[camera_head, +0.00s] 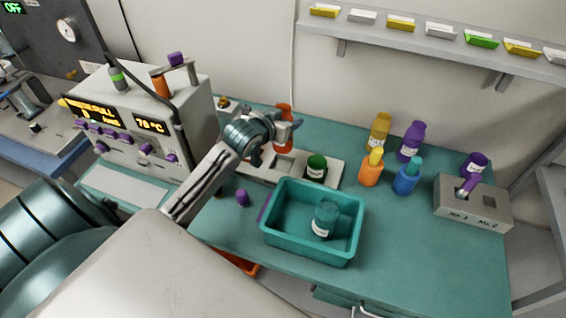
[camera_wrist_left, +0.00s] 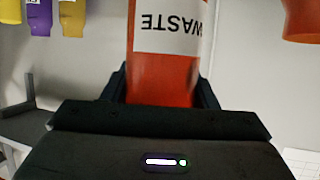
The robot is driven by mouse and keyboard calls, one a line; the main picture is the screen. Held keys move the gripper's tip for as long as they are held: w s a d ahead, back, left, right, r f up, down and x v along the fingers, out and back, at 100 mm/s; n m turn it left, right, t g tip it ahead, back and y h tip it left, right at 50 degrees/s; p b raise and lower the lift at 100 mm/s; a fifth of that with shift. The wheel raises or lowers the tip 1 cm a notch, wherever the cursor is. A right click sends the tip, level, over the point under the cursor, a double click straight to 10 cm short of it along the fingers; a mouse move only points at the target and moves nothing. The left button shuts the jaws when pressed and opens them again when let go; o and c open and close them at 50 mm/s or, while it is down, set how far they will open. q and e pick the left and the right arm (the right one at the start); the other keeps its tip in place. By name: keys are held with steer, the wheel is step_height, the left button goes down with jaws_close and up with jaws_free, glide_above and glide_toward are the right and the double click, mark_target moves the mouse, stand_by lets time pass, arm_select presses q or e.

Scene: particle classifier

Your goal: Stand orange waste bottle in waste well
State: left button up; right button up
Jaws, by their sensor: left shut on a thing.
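The orange waste bottle (camera_head: 284,112) is between the fingers of my left gripper (camera_head: 287,130), which is shut on it. In the left wrist view the bottle (camera_wrist_left: 163,75) fills the middle, and its WASTE label reads upside down. The bottle is over or just behind the pale holder block (camera_head: 333,174) at the back of the table. A dark green bottle (camera_head: 316,166) stands in the block to the right. My right gripper is not in view.
A teal bin (camera_head: 312,245) holding a teal bottle (camera_head: 326,217) stands in front of the block. Yellow, purple, orange and blue bottles stand at right, near a grey holder box (camera_head: 470,206). A control instrument (camera_head: 140,120) stands at left. The table's right front is clear.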

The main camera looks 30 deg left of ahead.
arm_select(q)
step_height(320, 180, down, 5)
steer(key=shift+s+a+r+p, duration=0.1)
steer(key=shift+r+p, duration=0.05)
steer(key=shift+p, duration=0.35)
steer(key=shift+f, duration=0.7)
step_height(320, 180, down, 3)
steer(key=shift+f+p, duration=0.1)
steer(key=shift+p, duration=0.35)
steer(key=shift+f, duration=0.15)
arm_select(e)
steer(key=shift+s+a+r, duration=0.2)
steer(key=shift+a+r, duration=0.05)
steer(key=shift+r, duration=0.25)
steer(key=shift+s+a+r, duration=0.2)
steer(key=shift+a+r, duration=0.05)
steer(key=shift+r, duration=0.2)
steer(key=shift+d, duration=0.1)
arm_select(q)
steer(key=o, duration=1)
steer(key=shift+f, duration=0.1)
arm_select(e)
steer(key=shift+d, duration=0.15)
